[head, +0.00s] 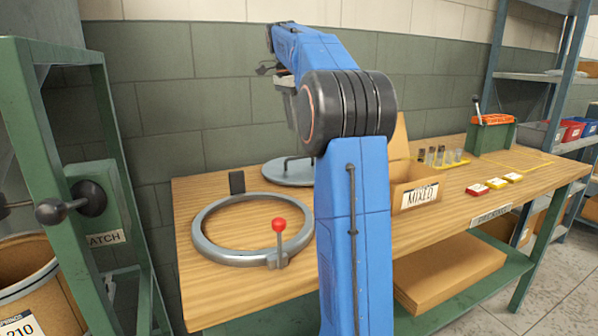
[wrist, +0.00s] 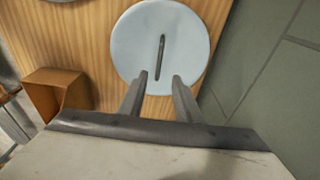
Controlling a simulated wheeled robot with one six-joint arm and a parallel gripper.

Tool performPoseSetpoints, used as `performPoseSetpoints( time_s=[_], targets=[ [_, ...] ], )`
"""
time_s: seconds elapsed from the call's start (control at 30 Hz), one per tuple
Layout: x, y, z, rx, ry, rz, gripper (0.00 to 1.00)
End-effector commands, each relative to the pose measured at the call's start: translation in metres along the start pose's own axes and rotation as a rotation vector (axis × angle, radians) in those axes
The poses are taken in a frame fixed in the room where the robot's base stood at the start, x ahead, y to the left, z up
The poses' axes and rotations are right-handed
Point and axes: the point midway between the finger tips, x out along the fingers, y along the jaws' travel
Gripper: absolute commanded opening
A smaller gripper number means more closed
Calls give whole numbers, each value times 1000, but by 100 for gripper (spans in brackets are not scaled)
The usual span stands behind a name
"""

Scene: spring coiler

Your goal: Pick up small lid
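The small lid is a flat pale grey disc with a thin bar handle. In the head view the lid (head: 288,173) lies on the wooden table near the wall, partly hidden behind my blue arm. In the wrist view the lid (wrist: 180,50) is below and ahead of my gripper, its handle running nearly along the view. My gripper (wrist: 157,82) is open and empty. Its two fingers are apart, with the near end of the handle between them in the picture. The gap in height between fingers and lid cannot be told. In the head view the fingertips are not clear.
A grey ring with a red-knobbed lever (head: 279,225) lies on the table in front of the lid. A small black block (head: 237,182) stands beside it. A cardboard box marked MIXED (head: 415,193) is to the right. The wall (head: 170,120) is close behind.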

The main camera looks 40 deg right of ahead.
Motion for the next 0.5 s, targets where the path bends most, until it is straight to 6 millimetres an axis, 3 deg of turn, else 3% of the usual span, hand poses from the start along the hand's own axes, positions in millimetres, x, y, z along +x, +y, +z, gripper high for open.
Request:
performPoseSetpoints(
  time_s=[0.23, 0.5],
  targets=[
    [42, 0, 0, -1, -1, 2, 31],
    [59, 0, 0, -1, 0, 0, 31]
  ],
)
